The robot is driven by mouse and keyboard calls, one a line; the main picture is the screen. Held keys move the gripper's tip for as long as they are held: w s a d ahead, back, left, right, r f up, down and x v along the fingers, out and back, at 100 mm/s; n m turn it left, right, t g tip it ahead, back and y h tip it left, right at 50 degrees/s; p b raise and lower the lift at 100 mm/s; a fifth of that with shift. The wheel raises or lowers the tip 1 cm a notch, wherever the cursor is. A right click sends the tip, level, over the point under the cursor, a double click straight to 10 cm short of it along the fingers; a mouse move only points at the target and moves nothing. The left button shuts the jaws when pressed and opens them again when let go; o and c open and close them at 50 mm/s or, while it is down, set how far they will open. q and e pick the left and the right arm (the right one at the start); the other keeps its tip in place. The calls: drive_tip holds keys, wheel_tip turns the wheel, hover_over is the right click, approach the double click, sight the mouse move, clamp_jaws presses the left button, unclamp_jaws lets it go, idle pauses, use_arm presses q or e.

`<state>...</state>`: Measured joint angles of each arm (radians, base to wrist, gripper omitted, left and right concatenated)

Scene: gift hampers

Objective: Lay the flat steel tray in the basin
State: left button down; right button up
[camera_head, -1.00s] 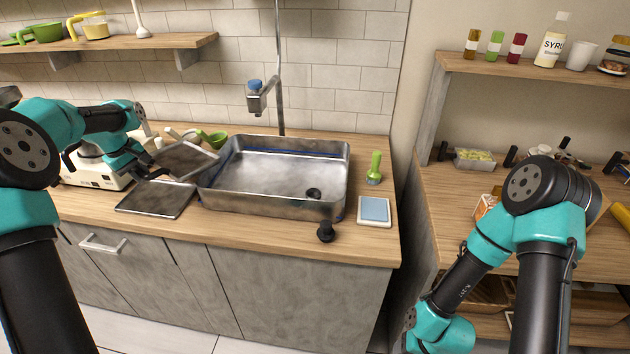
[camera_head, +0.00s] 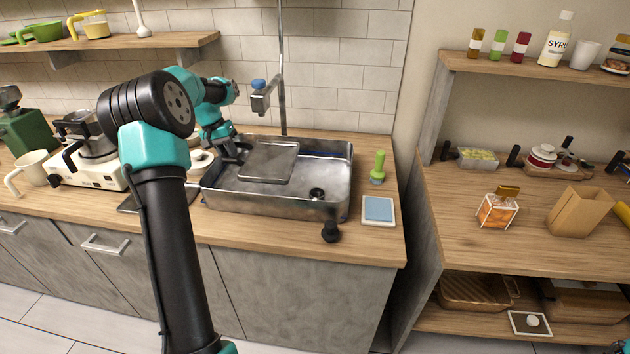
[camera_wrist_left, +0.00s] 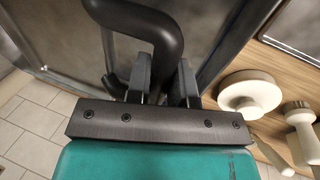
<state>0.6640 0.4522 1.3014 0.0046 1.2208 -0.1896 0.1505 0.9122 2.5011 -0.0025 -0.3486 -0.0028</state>
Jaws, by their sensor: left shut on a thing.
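The flat steel tray (camera_head: 268,162) is a grey rectangular plate with a thin rim. My left gripper (camera_head: 241,153) is shut on its left side and holds it over the back left part of the steel basin (camera_head: 330,199). The tray looks close to level; whether it touches the basin cannot be told. In the left wrist view my left fingers (camera_wrist_left: 165,82) are at a dark curved handle (camera_wrist_left: 155,25). The basin's drain (camera_head: 317,194) shows right of the tray.
The faucet (camera_head: 262,100) rises behind the basin. A second dark flat plate (camera_head: 129,204) lies left of the basin, partly behind my left arm. A black stopper (camera_head: 331,231), green brush (camera_head: 378,168) and blue sponge pad (camera_head: 378,209) stand right and front.

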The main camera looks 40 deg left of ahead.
use_arm(q)
drive_tip(key=shift+w+d, duration=0.25)
drive_tip(key=shift+w, duration=0.05)
drive_tip(key=shift+s, duration=0.1)
hover_over(240, 185)
drive_tip(key=a, duration=0.1)
drive_tip(key=shift+s+a+f, duration=0.1)
drive_tip(key=shift+f, duration=1.15)
drive_tip(key=shift+s+f, duration=0.1)
drive_tip(key=shift+f, duration=1.15)
drive_tip(key=shift+f, duration=2.55)
drive_tip(key=c, duration=1)
unclamp_jaws()
